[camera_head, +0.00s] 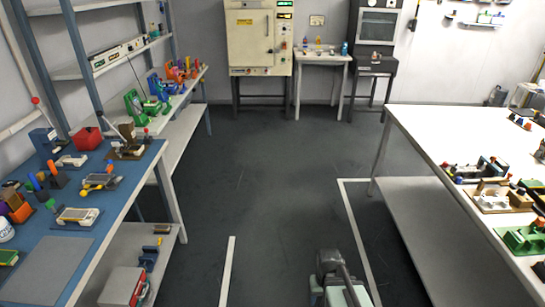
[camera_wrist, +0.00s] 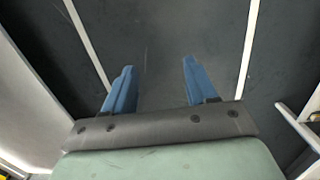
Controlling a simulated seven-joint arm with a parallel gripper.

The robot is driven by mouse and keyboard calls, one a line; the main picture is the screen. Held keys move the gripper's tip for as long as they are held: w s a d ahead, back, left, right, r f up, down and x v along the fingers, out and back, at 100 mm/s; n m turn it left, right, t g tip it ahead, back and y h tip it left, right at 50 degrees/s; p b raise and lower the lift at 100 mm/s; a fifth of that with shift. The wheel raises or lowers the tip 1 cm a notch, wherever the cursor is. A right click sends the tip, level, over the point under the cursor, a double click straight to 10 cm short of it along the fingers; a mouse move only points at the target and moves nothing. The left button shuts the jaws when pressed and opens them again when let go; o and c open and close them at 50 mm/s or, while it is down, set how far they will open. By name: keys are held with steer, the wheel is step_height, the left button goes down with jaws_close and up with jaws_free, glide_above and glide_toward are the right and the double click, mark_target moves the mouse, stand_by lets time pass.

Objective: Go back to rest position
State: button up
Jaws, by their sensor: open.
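In the wrist view my gripper (camera_wrist: 157,82) shows two blue fingers spread well apart. Nothing is between them; only dark grey floor and pale floor lines lie beyond. In the head view a part of my own arm (camera_head: 334,280) shows at the bottom, right of centre, over the floor between the benches. The fingers cannot be made out there. My gripper touches nothing that I can see.
A blue-topped bench (camera_head: 62,258) with several tools stands at the left. A white table (camera_head: 440,125) with several fixtures stands at the right. A cream oven cabinet (camera_head: 250,42) and a small table (camera_head: 322,57) stand at the back. The floor aisle (camera_head: 262,180) between is clear.

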steer(key=s+f+g, duration=0.3)
steer(key=s+f, duration=0.5)
steer(key=s, duration=0.5)
steer(key=s+f+g, duration=0.3)
steer(key=s+f, duration=0.5)
steer(key=s, duration=0.5)
steer(key=shift+s+f, duration=0.35)
